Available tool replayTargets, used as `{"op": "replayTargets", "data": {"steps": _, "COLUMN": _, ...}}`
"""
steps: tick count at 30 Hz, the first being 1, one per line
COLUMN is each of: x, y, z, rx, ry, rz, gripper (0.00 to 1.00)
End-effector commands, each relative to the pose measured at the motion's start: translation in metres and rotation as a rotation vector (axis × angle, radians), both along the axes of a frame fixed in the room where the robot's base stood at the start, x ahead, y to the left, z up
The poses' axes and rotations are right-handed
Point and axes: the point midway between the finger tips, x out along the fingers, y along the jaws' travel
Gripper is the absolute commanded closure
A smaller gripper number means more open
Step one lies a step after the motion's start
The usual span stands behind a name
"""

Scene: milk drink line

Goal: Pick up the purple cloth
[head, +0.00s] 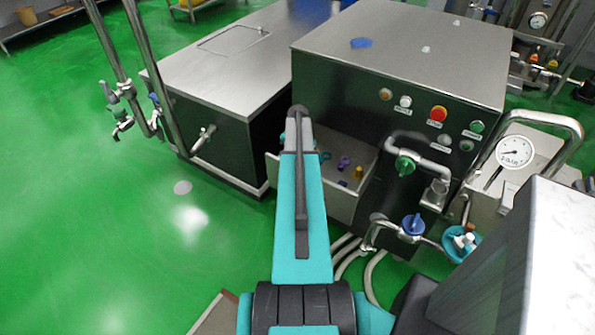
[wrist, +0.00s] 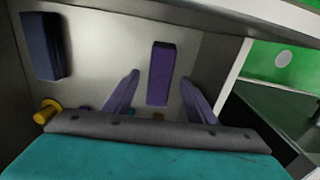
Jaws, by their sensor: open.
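A purple oblong piece (wrist: 161,72), which looks like the folded purple cloth, lies in an open drawer in the wrist view. My gripper (wrist: 160,88) is open, with one finger to each side of the lower end of the piece in the picture. The fingers look apart from it, and nothing is held. In the head view my arm hides the gripper.
The steel drawer (head: 362,205) also holds a dark blue-purple block (wrist: 41,46) and a yellow piece (wrist: 46,111). Its walls stand close around my gripper. A blue piece (head: 361,42) lies on the steel cabinet (head: 440,70). Valves and pipes stand right of the drawer; green floor is free left.

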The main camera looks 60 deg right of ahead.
Motion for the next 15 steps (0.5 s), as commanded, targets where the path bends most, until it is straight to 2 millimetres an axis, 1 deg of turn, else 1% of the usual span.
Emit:
{"op": "replayTargets", "data": {"steps": 3, "x": 0.000, "y": 0.000, "z": -0.010, "rx": 0.002, "ry": 0.001, "rz": 0.000, "gripper": 0.48}}
{"op": "replayTargets", "data": {"steps": 6, "x": 0.000, "y": 0.000, "z": -0.015, "rx": 0.000, "ry": 0.000, "rz": -0.001, "gripper": 0.48}}
{"op": "replayTargets", "data": {"steps": 15, "x": -0.001, "y": 0.000, "z": -0.016, "rx": 0.000, "ry": 0.000, "rz": -0.001, "gripper": 0.48}}
